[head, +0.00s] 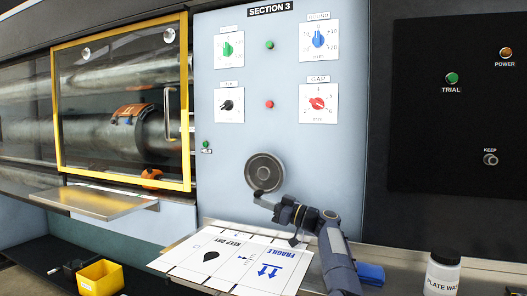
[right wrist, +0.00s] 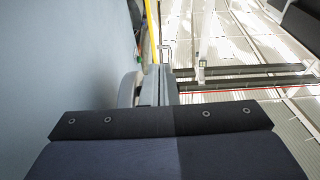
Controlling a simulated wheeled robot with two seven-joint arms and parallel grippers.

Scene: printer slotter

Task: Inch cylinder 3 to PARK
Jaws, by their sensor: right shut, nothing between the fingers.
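The SECTION 3 panel (head: 235,110) is pale grey-blue. A green button (head: 206,145) with a label too small to read sits at its lower left edge. A dark round knob or wheel (head: 265,172) is low on the panel. To the left, cylinders (head: 90,135) lie behind a clear guard with a yellow frame (head: 120,177), which looks closed. No PARK mark is readable. My right gripper (head: 262,200) is shut and empty, just below the wheel; whether it touches is unclear. Its fingers also show in the right wrist view (right wrist: 152,86). My left gripper is out of view.
Four dials, a green lamp or button (head: 269,45) and a red one (head: 269,104) are higher up. Printed sheets (head: 235,258) lie on the ledge below. A PLATE WASH bottle (head: 442,272) and blue object (head: 370,273) stand right. A yellow bin (head: 101,278) is lower left.

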